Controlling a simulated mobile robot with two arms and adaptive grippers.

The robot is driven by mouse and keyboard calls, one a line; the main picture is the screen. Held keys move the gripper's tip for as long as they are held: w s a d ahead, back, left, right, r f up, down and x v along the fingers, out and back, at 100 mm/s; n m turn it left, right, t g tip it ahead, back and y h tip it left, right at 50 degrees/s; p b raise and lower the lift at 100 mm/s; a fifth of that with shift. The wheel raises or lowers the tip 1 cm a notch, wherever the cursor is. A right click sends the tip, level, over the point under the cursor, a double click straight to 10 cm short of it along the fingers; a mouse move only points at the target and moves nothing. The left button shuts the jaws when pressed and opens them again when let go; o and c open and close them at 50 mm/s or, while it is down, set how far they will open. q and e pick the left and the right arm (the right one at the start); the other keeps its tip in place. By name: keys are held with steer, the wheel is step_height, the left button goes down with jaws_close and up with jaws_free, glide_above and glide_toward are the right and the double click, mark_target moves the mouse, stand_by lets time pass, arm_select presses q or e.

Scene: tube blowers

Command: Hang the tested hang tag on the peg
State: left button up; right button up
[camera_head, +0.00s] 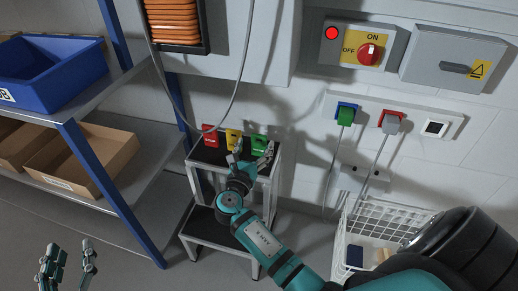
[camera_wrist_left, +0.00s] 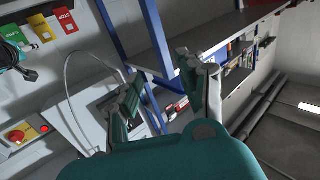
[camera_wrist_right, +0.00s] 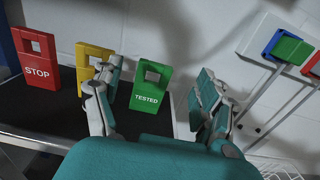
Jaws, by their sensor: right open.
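The green TESTED hang tag (camera_wrist_right: 148,98) stands upright on a dark-topped small stand (camera_head: 201,155), against the wall. It also shows in the head view (camera_head: 259,143), partly behind my right gripper. My right gripper (camera_wrist_right: 158,88) is open, with the tag in view between its fingers; I cannot tell whether they touch it. The same gripper shows in the head view (camera_head: 252,156). My left gripper (camera_head: 69,264) is open and empty at the lower left, far from the stand. I cannot make out a peg in any view.
A red STOP tag (camera_wrist_right: 37,62) and a yellow tag (camera_wrist_right: 88,66) stand left of the green one; the yellow is close to my right gripper's left finger. A grey cable (camera_head: 241,65) hangs above. A white basket (camera_head: 390,222) stands right, a blue-posted shelf (camera_head: 105,195) left.

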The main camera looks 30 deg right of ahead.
mark_target(258, 137)
steer(key=shift+w+d, duration=0.45)
steer(key=shift+d, duration=0.05)
steer(key=x, duration=0.1)
steer(key=b+x, duration=0.1)
steer(key=x, duration=0.1)
steer(key=b+x, duration=0.1)
steer(key=shift+w+f, duration=0.25)
steer(key=shift+f, duration=0.1)
steer(key=shift+w+d, duration=0.15)
steer(key=shift+d, duration=0.1)
arm_select(q)
step_height(258, 137, up, 10)
steer(key=s+t+h, duration=0.2)
steer(key=t, duration=0.4)
steer(key=shift+s+d+t, duration=0.2)
steer(key=shift+d+t, duration=0.1)
steer(key=shift+d, duration=0.1)
arm_select(e)
steer(key=c, duration=1.1)
